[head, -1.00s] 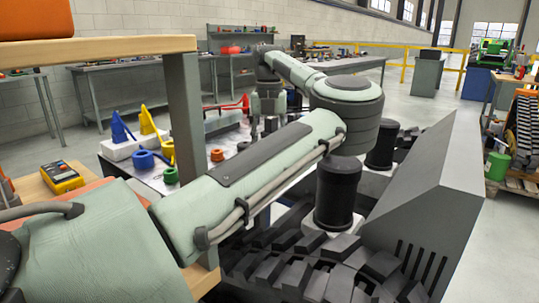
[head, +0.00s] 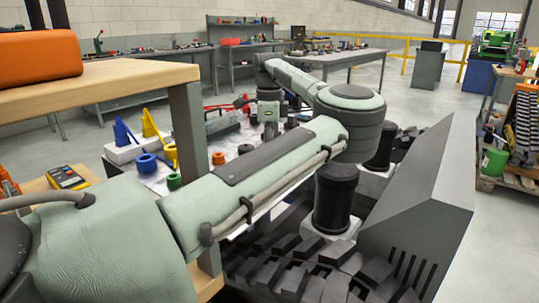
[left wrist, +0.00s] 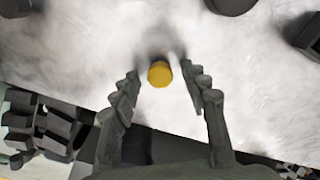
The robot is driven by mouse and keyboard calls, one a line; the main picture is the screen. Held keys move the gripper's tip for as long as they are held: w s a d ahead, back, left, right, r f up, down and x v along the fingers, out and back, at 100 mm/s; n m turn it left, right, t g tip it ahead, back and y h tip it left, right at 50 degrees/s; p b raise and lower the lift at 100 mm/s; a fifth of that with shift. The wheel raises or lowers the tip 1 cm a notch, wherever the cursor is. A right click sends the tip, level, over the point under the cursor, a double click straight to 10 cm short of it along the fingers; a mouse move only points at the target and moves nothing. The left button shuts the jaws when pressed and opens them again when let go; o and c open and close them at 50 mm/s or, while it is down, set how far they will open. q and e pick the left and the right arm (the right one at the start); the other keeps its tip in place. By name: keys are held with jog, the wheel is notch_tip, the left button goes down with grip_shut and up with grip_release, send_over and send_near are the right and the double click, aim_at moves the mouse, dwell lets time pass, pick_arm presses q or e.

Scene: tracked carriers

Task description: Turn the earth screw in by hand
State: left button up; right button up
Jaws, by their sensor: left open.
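A small yellow, brass-like round head, apparently the earth screw (left wrist: 160,74), shows in the left wrist view against a pale, blotchy surface. My left gripper (left wrist: 160,69) is open, with one dark finger on each side of the screw and visible gaps between. The screw appears between and slightly beyond the fingertips; I cannot tell the depth. In the head view my left arm reaches out and folds back, with its gripper (head: 270,127) pointing down over the far part of a pale work surface. The screw cannot be made out there. My right gripper is not in view.
A wooden-topped shelf (head: 100,84) with an orange case (head: 40,56) stands close at left. A yellow meter (head: 67,178), blue ring (head: 146,163) and green ring (head: 174,182) lie near my arm. Dark cylinders (head: 335,195) and a grey sloped housing (head: 425,190) stand at right.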

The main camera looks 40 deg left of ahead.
pick_arm(q)
jog(key=n, duration=0.5)
jog(key=shift+p, duration=0.35)
jog(key=n, duration=0.6)
jog(key=c, duration=0.9)
jog(key=m, duration=0.2)
jog(key=shift+f+m, duration=0.15)
jog(key=shift+m, duration=0.25)
jog(key=shift+c, duration=0.2)
jog(key=m+b, duration=0.1)
jog(key=m, duration=0.6)
